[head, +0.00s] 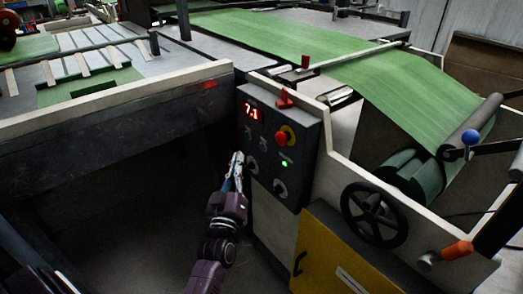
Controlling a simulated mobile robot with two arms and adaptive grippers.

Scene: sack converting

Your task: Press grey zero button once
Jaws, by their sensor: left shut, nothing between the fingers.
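A dark control panel (300,128) stands in the middle of the head view. I cannot pick out the grey zero button for sure; the small controls are too blurred. My left gripper (237,160) is shut and empty, its tips pointing up at the panel's left edge. It partly overlaps the panel's lower left; I cannot tell whether it touches. My right gripper is not in view.
A black handwheel (373,214), an orange handle (457,250) and a blue-knobbed lever (470,137) stand to the right. Green sheet (300,40) runs over the machine behind the panel. A red lever (285,98) sits above the panel. A yellow door (345,262) is below.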

